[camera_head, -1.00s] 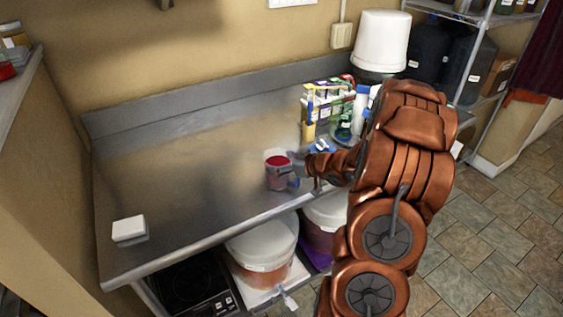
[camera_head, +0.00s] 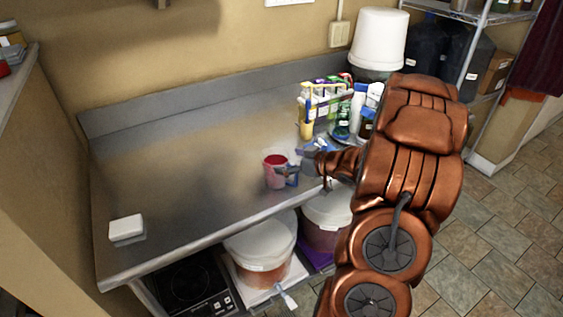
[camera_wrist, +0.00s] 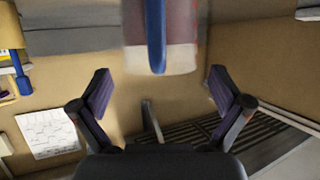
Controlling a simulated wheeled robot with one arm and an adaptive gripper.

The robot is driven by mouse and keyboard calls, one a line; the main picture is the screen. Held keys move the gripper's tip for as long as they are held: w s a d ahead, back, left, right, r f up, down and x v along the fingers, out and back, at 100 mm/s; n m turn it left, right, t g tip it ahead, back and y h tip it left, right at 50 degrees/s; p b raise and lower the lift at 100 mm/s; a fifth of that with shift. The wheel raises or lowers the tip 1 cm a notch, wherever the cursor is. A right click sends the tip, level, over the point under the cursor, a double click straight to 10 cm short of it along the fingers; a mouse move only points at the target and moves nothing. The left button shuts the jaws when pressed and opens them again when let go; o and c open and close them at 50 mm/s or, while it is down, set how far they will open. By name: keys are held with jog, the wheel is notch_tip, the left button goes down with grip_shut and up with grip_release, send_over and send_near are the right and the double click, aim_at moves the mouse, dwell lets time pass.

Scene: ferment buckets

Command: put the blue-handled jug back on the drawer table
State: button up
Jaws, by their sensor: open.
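The blue-handled jug (camera_head: 274,179), a clear jug with red contents, stands upright near the front edge of the steel counter in the head view. In the wrist view, the jug's pale, blurred body (camera_wrist: 180,58) fills the upper middle, with its blue handle (camera_wrist: 156,35) facing me. My gripper (camera_head: 297,163) is at the jug's right side. In the wrist view my gripper (camera_wrist: 161,90) has its fingers spread wide, and the handle lies ahead, between their lines. Nothing is held. I cannot identify a drawer table in these views.
The steel counter (camera_head: 190,165) is mostly clear left of the jug, apart from a white block (camera_head: 127,228). Bottles and boxes (camera_head: 320,103) crowd the right end, near a white bucket (camera_head: 379,39). Lidded buckets (camera_head: 260,245) and a black cooker (camera_head: 190,285) sit below.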

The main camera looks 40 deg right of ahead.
jog(key=b+v, duration=0.1)
jog(key=v, duration=0.7)
jog(key=w+d+r+m+g+h, duration=0.2)
jog(key=d+r+m+g+h, duration=0.15)
jog(key=r+h, duration=0.4)
jog(key=s+a+f+g+y, duration=0.1)
jog(key=s+a+g, duration=0.4)
jog(key=s+a, duration=0.9)
jog(key=s+a+f+g+y, duration=0.2)
jog(key=s+a+g, duration=0.4)
jog(key=s+a, duration=0.8)
jog(key=a+f, duration=0.1)
jog(key=a, duration=0.2)
jog(key=shift+s+a+f, duration=0.2)
jog(key=shift+s+f, duration=0.05)
jog(key=shift+s, duration=0.1)
